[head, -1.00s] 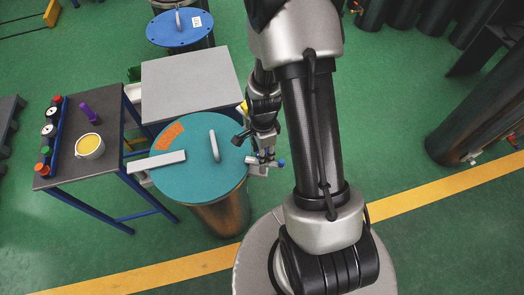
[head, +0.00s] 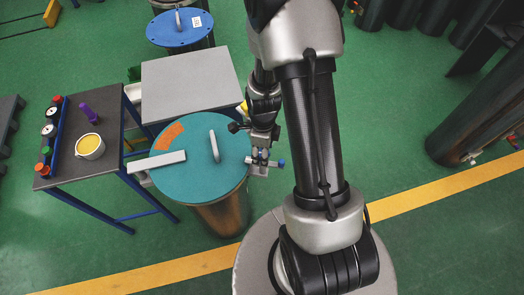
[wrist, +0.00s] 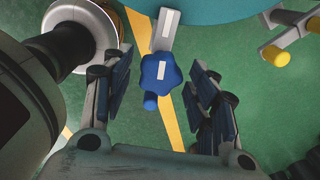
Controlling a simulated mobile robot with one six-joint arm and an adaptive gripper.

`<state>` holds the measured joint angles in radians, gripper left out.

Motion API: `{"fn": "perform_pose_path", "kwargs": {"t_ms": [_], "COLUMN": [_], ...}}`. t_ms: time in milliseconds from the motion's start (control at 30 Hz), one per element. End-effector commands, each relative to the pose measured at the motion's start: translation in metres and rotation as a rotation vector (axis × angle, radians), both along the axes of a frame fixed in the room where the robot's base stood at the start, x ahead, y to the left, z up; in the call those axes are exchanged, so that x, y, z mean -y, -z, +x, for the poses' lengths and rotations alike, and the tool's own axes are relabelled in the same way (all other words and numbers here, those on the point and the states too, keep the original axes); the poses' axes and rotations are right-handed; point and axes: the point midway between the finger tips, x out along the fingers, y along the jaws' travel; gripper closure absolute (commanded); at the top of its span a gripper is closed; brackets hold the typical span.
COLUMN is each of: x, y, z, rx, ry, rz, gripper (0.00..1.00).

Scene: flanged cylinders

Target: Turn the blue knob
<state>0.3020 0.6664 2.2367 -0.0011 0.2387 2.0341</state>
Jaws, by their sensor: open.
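The blue knob (wrist: 161,74) is a lobed disc with a white bar mark, on a grey metal bracket (wrist: 167,22) at the side of the teal-lidded cylinder. A small blue end piece (wrist: 150,102) shows just below it in the wrist view and at the bracket's outer end (head: 281,163) in the head view. My gripper (wrist: 160,100) is open, its dark-padded fingers on either side of the knob with clear gaps. In the head view my gripper (head: 262,154) is over the bracket at the lid's right edge and largely hides the knob.
The teal lid (head: 190,185) has a handle (head: 214,146) and an orange label. A bracket with yellow caps (wrist: 275,55) is at the right in the wrist view. A grey-topped table (head: 190,80) and a dark workbench (head: 100,165) stand left.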

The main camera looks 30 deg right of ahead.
Motion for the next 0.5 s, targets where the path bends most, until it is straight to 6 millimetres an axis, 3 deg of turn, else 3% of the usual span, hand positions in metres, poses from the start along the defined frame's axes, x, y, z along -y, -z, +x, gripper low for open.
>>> {"fn": "perform_pose_path", "kwargs": {"t_ms": [500], "x": [0.0], "y": [-0.042], "z": [0.0], "rx": [0.0], "ry": [0.0], "rz": [0.0], "gripper": [0.47]}}
